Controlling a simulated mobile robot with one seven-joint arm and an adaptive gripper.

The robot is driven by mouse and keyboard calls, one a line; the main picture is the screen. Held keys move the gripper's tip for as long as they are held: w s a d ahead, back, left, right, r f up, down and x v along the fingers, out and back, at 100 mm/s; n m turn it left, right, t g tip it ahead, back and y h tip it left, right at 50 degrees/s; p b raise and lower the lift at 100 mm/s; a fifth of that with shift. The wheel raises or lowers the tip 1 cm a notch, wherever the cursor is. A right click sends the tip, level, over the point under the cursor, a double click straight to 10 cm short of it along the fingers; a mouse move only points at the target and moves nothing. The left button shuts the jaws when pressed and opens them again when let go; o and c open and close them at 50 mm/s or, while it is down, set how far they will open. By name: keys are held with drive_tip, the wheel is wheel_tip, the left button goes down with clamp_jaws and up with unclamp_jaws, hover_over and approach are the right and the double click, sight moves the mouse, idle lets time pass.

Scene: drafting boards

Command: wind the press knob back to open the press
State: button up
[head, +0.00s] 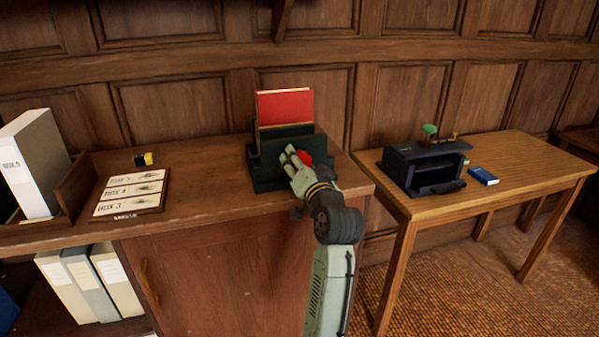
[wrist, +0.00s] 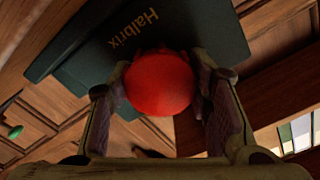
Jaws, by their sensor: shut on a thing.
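The press (head: 270,178) is a dark green stand on the wooden cabinet, with a red book (head: 285,106) upright in it. Its red round knob (head: 305,158) is at the front, partly hidden by my fingers in the head view. In the wrist view the knob (wrist: 158,83) sits between my two fingers, in front of a dark green panel (wrist: 150,35) lettered "Halbrix". My gripper (head: 300,165) is shut on the knob, with a finger on either side of it in the wrist view (wrist: 160,95). The gap between the press plates and the book cannot be judged.
On the cabinet left of the press lie a labelled board (head: 130,193) and a small black-and-yellow item (head: 143,159). A box file (head: 30,165) stands at far left. On the right table (head: 500,183) are a black device (head: 420,168) with a green knob and a blue box (head: 483,176).

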drive_tip(key=n+b, duration=0.1)
drive_tip(key=n, duration=0.1)
drive_tip(key=n+b, duration=0.1)
drive_tip(key=n, duration=0.2)
drive_tip(key=n+b, duration=0.1)
drive_tip(key=n, duration=0.1)
drive_tip(key=shift+d+f+b, duration=0.1)
drive_tip(key=shift+f+b, duration=0.15)
drive_tip(key=shift+b, duration=0.15)
drive_tip(key=n+b, duration=0.2)
drive_tip(key=n, duration=0.2)
drive_tip(key=n+b, duration=0.2)
drive_tip(key=n, duration=0.1)
drive_tip(key=shift+n, duration=0.4)
drive_tip(key=n+b, duration=0.2)
drive_tip(key=n, duration=0.1)
drive_tip(key=shift+r+n, duration=0.25)
drive_tip(key=shift+n, duration=0.35)
